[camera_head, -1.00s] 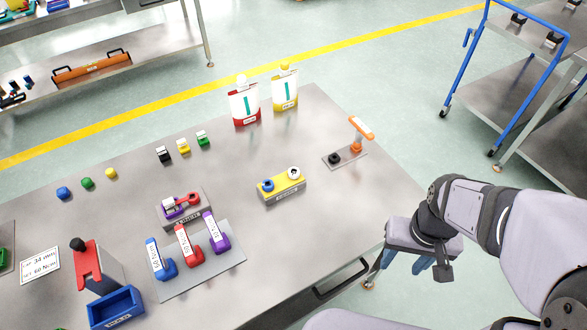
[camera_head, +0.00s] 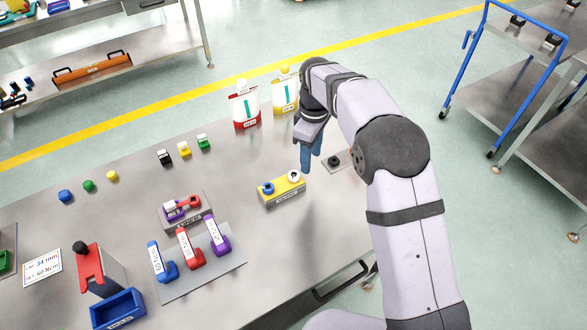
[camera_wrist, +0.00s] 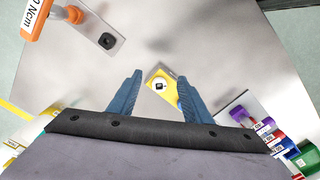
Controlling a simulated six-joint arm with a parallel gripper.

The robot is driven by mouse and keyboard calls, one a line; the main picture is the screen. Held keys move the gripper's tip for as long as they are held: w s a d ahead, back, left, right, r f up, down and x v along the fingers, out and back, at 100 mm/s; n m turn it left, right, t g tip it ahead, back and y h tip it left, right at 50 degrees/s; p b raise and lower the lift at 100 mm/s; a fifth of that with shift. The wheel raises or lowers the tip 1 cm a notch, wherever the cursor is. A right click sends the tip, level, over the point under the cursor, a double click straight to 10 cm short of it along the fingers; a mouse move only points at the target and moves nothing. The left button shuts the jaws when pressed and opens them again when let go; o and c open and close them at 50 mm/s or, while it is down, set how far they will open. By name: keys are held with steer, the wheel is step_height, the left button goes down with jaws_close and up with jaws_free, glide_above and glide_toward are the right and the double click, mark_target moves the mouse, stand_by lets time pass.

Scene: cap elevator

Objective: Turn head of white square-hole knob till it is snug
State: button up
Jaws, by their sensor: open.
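The white square-hole knob (camera_head: 293,176) sits at the right end of a yellow block (camera_head: 284,194) on the table. A blue knob (camera_head: 268,187) sits at the block's left end. In the wrist view the white knob (camera_wrist: 159,85) shows a dark square hole and lies between my blue fingers, beyond their tips. My gripper (camera_head: 309,169) points down close to the knob, just right of and above it in the head view. The gripper also shows in the wrist view (camera_wrist: 160,79), open and empty. It looks apart from the knob.
A grey plate with a black socket (camera_wrist: 107,41) and an orange-handled tool (camera_wrist: 36,16) is nearby; my arm hides the tool in the head view. Red (camera_head: 245,110) and yellow (camera_head: 284,95) pouches stand behind.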

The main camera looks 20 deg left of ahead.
mark_target(294, 176)
steer(key=shift+w+a+f+n+p, duration=0.1)
steer(key=shift+a+f+n+p, duration=0.35)
steer(key=shift+a+f, duration=0.65)
steer(key=shift+w+a+f+n+p, duration=0.1)
steer(key=shift+a+f+n+p, duration=0.4)
steer(key=shift+f, duration=1.25)
steer(key=shift+a+f+n+p, duration=0.3)
steer(key=shift+a+f, duration=0.55)
steer(key=shift+f, duration=0.55)
steer(key=c, duration=1.1)
